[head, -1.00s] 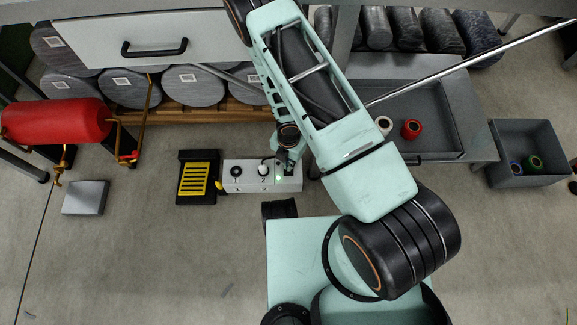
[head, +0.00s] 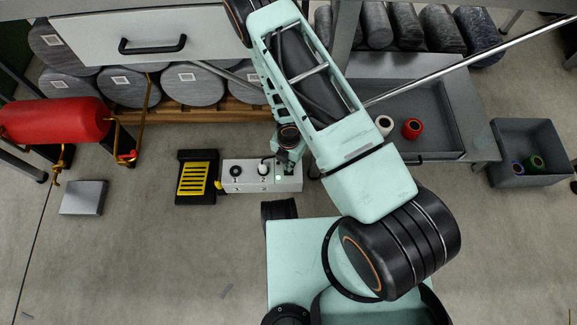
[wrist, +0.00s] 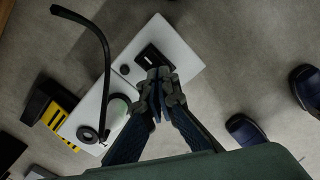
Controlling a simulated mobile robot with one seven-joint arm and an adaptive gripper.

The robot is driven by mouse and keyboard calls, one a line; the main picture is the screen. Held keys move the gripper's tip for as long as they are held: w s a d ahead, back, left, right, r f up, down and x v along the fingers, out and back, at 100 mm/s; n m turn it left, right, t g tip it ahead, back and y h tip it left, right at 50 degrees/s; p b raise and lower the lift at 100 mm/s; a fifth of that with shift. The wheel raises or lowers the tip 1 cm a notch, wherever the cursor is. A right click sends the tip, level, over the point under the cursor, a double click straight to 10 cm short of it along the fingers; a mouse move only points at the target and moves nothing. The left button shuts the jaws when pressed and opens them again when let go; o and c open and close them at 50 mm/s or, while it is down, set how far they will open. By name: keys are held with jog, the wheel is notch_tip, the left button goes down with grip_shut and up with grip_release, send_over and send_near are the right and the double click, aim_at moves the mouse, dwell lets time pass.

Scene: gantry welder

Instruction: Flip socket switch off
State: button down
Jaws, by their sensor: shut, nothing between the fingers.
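A white socket box (head: 245,184) lies on the floor, with round fittings and a small green light (head: 278,178) on it. It also shows in the wrist view (wrist: 185,60). Near one end of the box there is a black rectangular switch (wrist: 148,55), partly hidden behind the fingers. My gripper (wrist: 160,78) is shut and empty, with its fingertips over the box beside the black switch. I cannot tell whether they touch it. In the head view my gripper (head: 286,168) is over the right end of the box. The switch position cannot be made out.
A black cable (wrist: 105,55) arches from a plug on the box, left of the fingers. A black and yellow pedal (head: 195,178) is left of the box. A drawer cabinet (head: 200,35) overhangs behind, and a red cylinder (head: 55,121) is at left.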

jog(key=shift+f+b, duration=0.55)
jog(key=shift+f, duration=0.2)
dwell(0.4)
jog(key=shift+r+p, duration=2.85)
jog(key=shift+r, duration=0.7)
